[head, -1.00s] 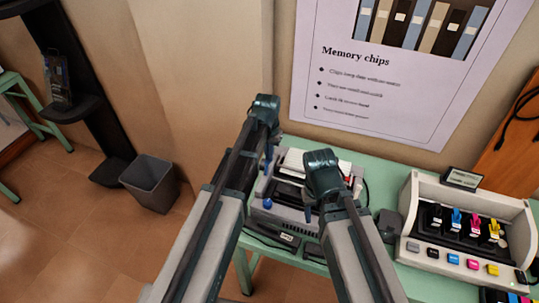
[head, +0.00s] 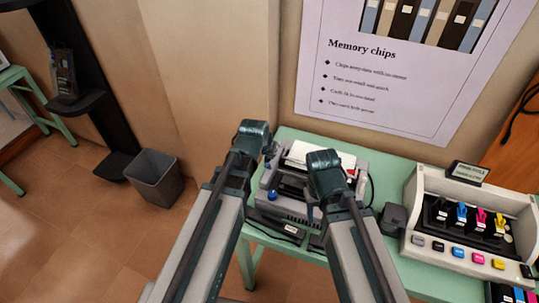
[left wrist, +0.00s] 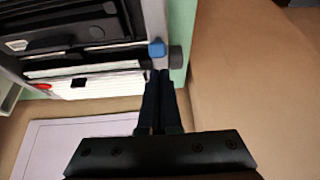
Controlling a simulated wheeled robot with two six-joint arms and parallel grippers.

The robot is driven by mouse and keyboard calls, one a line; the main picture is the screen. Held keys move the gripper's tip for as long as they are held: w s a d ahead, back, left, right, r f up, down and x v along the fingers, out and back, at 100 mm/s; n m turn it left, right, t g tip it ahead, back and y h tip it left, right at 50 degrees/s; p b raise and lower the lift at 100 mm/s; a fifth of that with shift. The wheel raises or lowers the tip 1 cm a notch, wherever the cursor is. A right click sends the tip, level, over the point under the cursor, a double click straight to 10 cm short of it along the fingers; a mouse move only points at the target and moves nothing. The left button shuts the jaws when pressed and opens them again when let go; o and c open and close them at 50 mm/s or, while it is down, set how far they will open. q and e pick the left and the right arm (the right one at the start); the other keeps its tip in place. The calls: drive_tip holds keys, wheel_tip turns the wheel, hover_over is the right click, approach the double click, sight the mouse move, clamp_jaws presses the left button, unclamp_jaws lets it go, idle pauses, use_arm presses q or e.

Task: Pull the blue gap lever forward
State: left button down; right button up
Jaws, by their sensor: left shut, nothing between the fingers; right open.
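My left gripper (head: 269,153) is shut and empty, at the printer's rear left, behind the lever. Its two dark fingers (left wrist: 160,76) are together in the left wrist view. My right gripper (head: 311,210) is over the printer's right part; its arm hides some of the printer.
The printer stands on a green table (head: 385,180) against the wall. To its right are a small dark box (head: 393,219) and a cream ink exhibit (head: 430,220) with coloured levers and buttons. A grey bin (head: 153,180) stands on the floor at left.

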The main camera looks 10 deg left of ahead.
use_arm(q)
drive_tip(key=shift+s+r, duration=0.15)
drive_tip(key=shift+r, duration=0.2)
drive_tip(key=shift+r+p, duration=0.5)
drive_tip(key=shift+p, duration=0.3)
drive_tip(key=shift+w+r, duration=0.15)
drive_tip(key=shift+w, duration=0.15)
drive_tip(key=d+p+v, duration=0.1)
drive_tip(key=p+v, duration=0.7)
drive_tip(key=v, duration=0.1)
drive_tip(key=shift+s+a+r, duration=0.15)
drive_tip(key=shift+s+a, duration=0.05)
drive_tip(key=shift+a, duration=0.25)
